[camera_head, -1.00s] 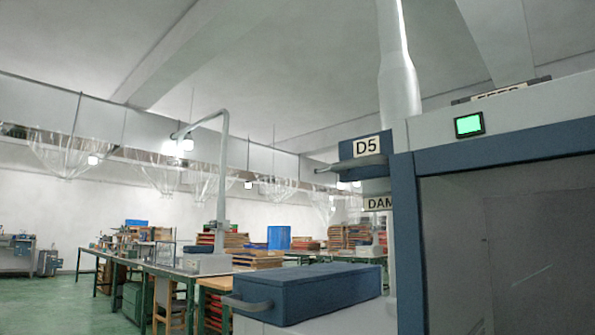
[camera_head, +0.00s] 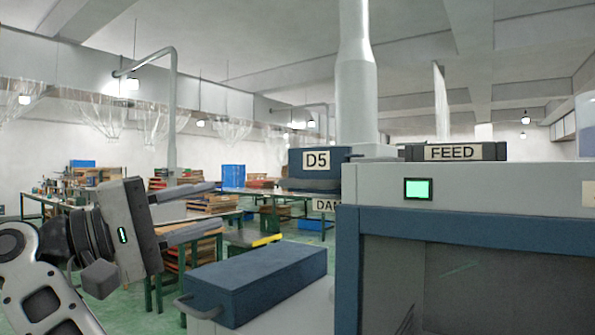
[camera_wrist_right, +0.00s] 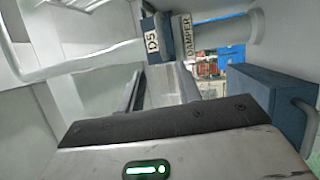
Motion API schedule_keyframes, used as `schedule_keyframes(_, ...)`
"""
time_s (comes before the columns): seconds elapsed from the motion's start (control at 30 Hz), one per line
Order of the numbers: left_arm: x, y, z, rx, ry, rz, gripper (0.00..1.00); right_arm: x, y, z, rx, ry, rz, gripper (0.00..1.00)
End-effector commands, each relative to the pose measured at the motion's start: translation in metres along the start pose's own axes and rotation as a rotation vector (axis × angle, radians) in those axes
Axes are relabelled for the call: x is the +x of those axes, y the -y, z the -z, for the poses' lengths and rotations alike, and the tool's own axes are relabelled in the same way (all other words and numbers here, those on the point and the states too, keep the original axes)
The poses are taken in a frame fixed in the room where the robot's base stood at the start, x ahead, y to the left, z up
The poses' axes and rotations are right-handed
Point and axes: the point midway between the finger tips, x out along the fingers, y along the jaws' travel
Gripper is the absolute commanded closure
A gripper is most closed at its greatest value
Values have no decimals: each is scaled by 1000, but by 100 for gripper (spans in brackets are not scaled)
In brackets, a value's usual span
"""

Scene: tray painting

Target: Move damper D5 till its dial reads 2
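The D5 damper housing (camera_head: 341,155) is a dark blue box with a white D5 plate (camera_head: 316,160), beside the pale vertical duct. A DAMPER plate (camera_head: 327,205) below it is partly hidden by the machine. In the right wrist view the D5 plate (camera_wrist_right: 152,42) and DAMPER plate (camera_wrist_right: 187,35) show beyond the fingers. No dial reading is legible in either view. My right gripper (camera_head: 218,204) is at the left of the head view, fingers apart and empty, pointing right toward the D5 housing without touching it. It also shows in the wrist view (camera_wrist_right: 160,84). My left gripper is out of view.
A blue box (camera_head: 255,283) with a grey handle stands low in front, below the gripper. The blue-framed machine (camera_head: 348,270) with a green screen (camera_head: 418,189) and FEED sign (camera_head: 452,152) fills the right. Workbenches with stacked trays stand behind.

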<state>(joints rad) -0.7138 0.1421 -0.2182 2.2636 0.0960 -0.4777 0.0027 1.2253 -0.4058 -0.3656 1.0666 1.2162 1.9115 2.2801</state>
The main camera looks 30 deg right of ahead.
Motion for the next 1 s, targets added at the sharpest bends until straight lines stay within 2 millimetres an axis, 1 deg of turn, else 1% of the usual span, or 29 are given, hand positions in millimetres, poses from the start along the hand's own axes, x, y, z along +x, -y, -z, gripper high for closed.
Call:
schedule_keyframes(0.07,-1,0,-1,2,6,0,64,3,-2,-2,26,7,25,66)
schedule_keyframes(0.17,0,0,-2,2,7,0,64,14,0,-2,30,9,30,66)
schedule_keyframes(0.27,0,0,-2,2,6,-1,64,32,1,-3,29,11,29,66)
schedule_keyframes(0.5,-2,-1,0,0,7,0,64,86,1,-4,28,14,23,66)
schedule_keyframes(0.7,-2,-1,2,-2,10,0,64,127,1,-4,27,14,21,66)
schedule_keyframes(0.83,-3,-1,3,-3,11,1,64,145,2,-4,27,12,21,66)
schedule_keyframes(1.0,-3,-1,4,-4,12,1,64,156,2,-4,26,10,21,66)
